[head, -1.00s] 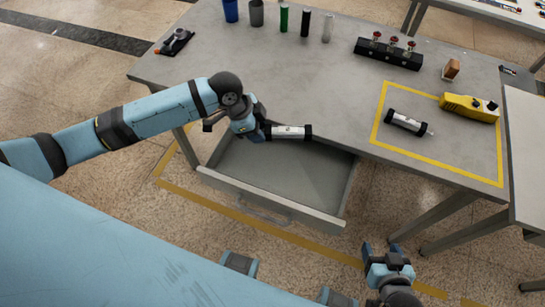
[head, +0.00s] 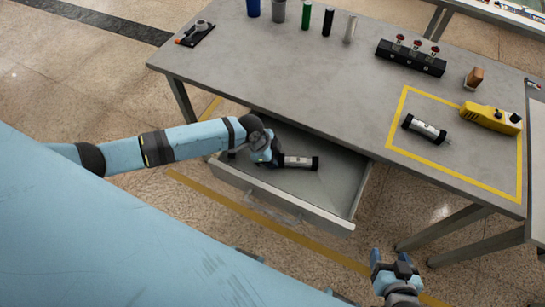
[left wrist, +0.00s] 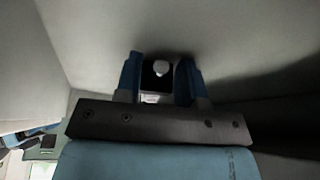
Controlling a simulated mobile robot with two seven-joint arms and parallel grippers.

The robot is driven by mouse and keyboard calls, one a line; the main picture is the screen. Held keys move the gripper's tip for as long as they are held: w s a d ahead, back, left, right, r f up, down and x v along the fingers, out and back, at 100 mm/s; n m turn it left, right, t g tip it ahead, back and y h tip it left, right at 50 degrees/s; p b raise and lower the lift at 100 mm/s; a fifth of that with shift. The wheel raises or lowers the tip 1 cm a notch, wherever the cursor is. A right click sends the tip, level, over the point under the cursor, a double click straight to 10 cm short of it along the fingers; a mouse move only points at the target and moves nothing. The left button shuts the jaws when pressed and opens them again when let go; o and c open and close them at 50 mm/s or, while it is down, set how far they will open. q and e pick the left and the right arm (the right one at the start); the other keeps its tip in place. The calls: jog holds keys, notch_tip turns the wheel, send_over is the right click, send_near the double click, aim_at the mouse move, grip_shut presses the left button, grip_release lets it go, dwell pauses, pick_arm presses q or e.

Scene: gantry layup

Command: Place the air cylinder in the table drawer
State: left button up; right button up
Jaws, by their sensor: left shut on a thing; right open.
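A silver air cylinder (head: 298,162) with black end caps is in my left gripper (head: 272,158), inside the open table drawer (head: 342,190). The left gripper is shut on it near its left end. In the left wrist view the cylinder's end (left wrist: 160,70) shows between the two blue fingers, close to the drawer floor (left wrist: 240,50); I cannot tell if it touches. A second, similar air cylinder (head: 424,129) lies on the table inside a yellow outlined square. My right gripper (head: 390,258) is open and empty, in front of the table and right of the drawer.
The grey table (head: 290,85) carries a black valve block (head: 410,57), a yellow device (head: 491,117), a brown block (head: 474,77) and several upright cylinders at the back. A small black tool (head: 195,34) lies at the left corner. The drawer's right part is clear.

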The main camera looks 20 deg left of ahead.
pick_arm(q)
jog(key=o, duration=1.1)
jog(key=shift+f, duration=0.1)
jog(key=shift+r, duration=0.35)
jog(key=v, duration=1.1)
jog(key=shift+s+a+r+p, duration=0.1)
jog(key=shift+a+r+p, duration=0.15)
jog(key=shift+p, duration=0.15)
